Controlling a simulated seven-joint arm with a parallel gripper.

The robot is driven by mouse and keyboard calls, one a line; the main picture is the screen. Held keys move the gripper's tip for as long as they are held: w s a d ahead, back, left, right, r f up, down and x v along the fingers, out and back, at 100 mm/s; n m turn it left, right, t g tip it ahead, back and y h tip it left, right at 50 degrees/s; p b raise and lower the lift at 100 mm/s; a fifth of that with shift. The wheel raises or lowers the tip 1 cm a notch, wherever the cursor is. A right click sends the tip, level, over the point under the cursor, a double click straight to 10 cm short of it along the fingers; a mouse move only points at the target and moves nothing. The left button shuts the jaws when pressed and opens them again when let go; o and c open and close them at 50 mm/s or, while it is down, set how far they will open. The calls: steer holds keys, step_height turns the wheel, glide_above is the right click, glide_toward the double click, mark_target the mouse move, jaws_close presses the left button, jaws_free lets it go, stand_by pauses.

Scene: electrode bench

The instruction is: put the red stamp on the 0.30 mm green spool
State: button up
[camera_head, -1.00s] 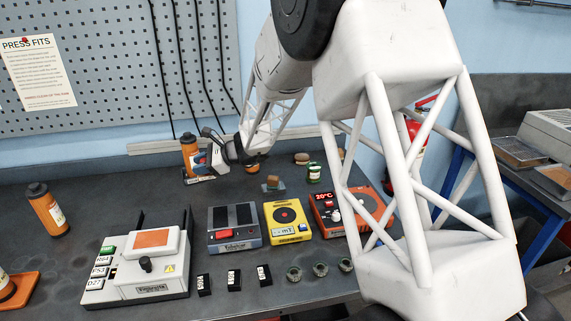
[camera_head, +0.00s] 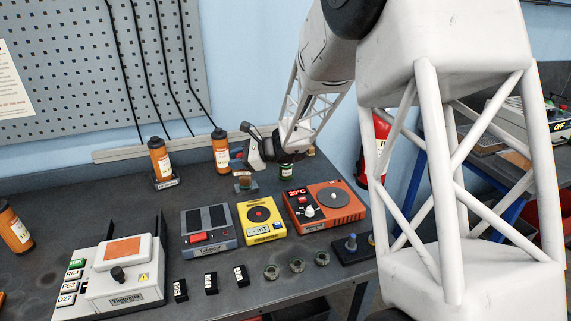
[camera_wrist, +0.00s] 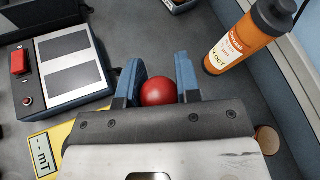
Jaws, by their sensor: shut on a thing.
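My gripper (camera_head: 240,160) is above the back of the bench. In the wrist view it (camera_wrist: 162,85) is shut on the red stamp (camera_wrist: 159,92), whose round red top shows between the blue fingertips. The stamp's lower part is hidden. In the head view a small bit of red shows at the fingers. I cannot make out the spool in the wrist view.
Orange bottles (camera_head: 160,160) (camera_head: 220,150) stand behind and left of my gripper. A small brown-topped block (camera_head: 244,184) lies below it. A grey two-pad device (camera_head: 208,230), a yellow meter (camera_head: 262,222) and an orange hotplate (camera_head: 325,207) stand in front. A round wooden piece (camera_wrist: 267,139) shows in the wrist view.

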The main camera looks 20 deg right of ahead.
steer(key=s+d+m+t+h, duration=0.1)
steer(key=s+d, duration=0.2)
steer(key=d, duration=0.5)
steer(key=s+d+m+t, duration=0.1)
steer(key=s+d, duration=0.2)
steer(key=d, duration=0.4)
steer(key=shift+s+d+r+m+t+h, duration=0.2)
steer(key=shift+s+d+m+t+h, duration=0.1)
steer(key=shift+d+h, duration=0.1)
steer(key=shift+w, duration=0.15)
glide_above(282, 162)
steer(key=shift+f, duration=0.75)
steer(key=shift+f, duration=0.15)
steer(key=shift+f, duration=1.6)
steer(key=shift+f, duration=0.15)
steer(key=o, duration=0.9)
